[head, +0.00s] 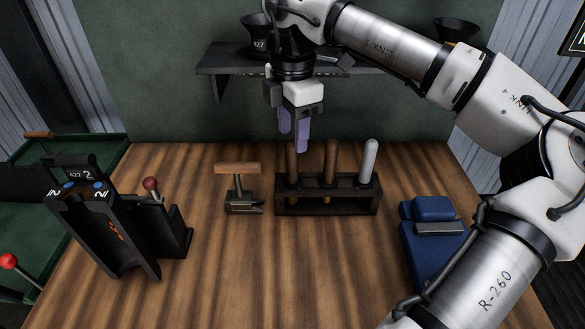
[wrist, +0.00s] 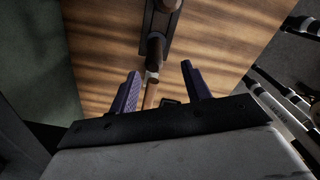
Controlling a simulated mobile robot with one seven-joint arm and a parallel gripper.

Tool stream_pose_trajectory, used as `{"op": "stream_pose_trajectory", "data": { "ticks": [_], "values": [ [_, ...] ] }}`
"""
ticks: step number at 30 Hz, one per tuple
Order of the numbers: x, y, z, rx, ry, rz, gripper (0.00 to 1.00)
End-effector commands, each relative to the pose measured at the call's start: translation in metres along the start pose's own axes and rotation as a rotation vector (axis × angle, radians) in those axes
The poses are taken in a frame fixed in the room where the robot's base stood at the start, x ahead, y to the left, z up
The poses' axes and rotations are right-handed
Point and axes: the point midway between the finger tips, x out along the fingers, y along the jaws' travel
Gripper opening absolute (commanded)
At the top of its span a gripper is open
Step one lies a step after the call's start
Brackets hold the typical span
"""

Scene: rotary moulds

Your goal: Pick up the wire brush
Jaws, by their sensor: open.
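A dark rack (head: 327,200) on the wooden bench holds three upright tools. Their handles are a brown one (head: 292,162) at left, a brown one (head: 330,162) in the middle and a light grey one (head: 369,160) at right. Their lower ends are largely hidden by the rack, and I cannot tell which is the wire brush. My gripper (head: 293,138) is open and empty, pointing down with purple fingers just above the left handle. In the wrist view, my gripper (wrist: 160,85) has a brown handle (wrist: 150,94) showing between its fingers.
A wooden T-handled tool (head: 238,170) stands left of the rack. A black holder (head: 110,230) and a red-knobbed lever (head: 150,184) are further left. A blue block-shaped thing (head: 428,255) lies at right. A shelf (head: 225,69) runs along the back wall. The bench front is clear.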

Motion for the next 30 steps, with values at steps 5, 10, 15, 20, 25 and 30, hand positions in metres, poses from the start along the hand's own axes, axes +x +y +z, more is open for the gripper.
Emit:
{"op": "stream_pose_trajectory", "data": {
  "ticks": [5,10,15,20,25,30],
  "values": [
    [0.023,0.000,0.000,0.000,0.001,0.000,0.48],
    [0.032,0.001,0.000,0.000,0.002,0.000,0.48],
    [0.053,0.006,0.001,-0.001,0.004,-0.001,0.48],
    [0.074,0.006,0.002,-0.001,0.002,0.000,0.48],
    [0.081,0.006,0.002,0.000,0.000,0.001,0.48],
    [0.081,0.006,0.002,0.000,0.000,0.001,0.41]
  ]
}}
